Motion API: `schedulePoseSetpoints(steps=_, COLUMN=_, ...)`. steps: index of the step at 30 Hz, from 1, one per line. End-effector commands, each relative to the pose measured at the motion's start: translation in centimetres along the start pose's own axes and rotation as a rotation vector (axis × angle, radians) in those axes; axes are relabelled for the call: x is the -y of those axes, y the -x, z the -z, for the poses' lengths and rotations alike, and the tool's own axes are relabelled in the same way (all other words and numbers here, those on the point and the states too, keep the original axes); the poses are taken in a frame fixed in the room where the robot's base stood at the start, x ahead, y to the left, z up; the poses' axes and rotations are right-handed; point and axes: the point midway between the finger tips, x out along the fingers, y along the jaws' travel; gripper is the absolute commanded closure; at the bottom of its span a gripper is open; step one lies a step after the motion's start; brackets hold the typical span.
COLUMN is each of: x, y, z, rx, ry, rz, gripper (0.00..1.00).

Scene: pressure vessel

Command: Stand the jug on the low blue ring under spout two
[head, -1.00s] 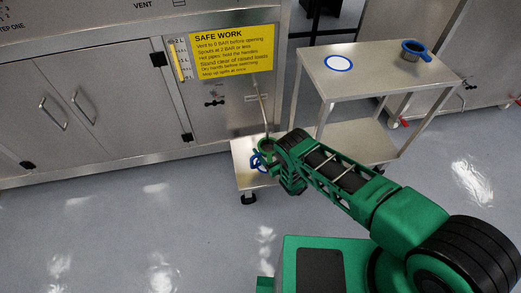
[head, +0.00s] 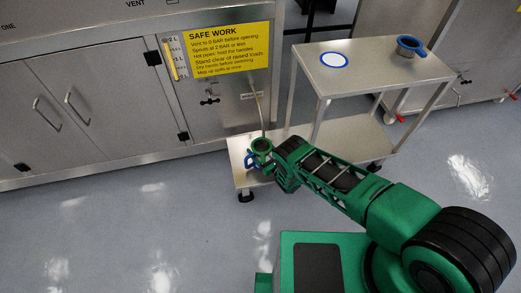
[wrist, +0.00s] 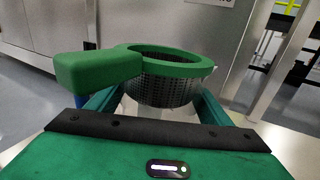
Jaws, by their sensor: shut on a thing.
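My gripper (head: 277,166) is over the low shelf (head: 240,150), below spout two (head: 259,108), a thin pipe slanting down from the cabinet front. It is shut on the jug, whose pale, see-through body (wrist: 150,112) shows between the fingers in the wrist view. A green-rimmed mesh strainer (wrist: 168,68) with a thick green handle sits at the jug's top and hides most of it. A low blue ring (head: 252,161) shows partly on the shelf beside and below the jug. I cannot tell whether the jug's base touches the shelf.
A taller table (head: 370,80) stands to the right, with a blue-edged white disc (head: 334,60) and a blue-handled strainer (head: 410,46). The cabinet (head: 95,95) with a yellow sign (head: 227,50) stands right behind the low shelf. The floor at left is clear.

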Motion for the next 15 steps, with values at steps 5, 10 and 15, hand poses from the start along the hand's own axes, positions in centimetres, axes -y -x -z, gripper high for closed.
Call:
schedulePoseSetpoints(steps=5, x=0.27, y=0.11, z=0.06, rx=0.0, ry=0.0, rz=0.003, gripper=0.08)
schedulePoseSetpoints(steps=10, x=0.41, y=0.18, z=0.05, rx=0.0, ry=0.0, rz=0.005, gripper=0.08)
schedulePoseSetpoints(steps=15, x=0.49, y=0.72, z=0.01, rx=-0.002, ry=0.0, rz=0.007, gripper=0.08)
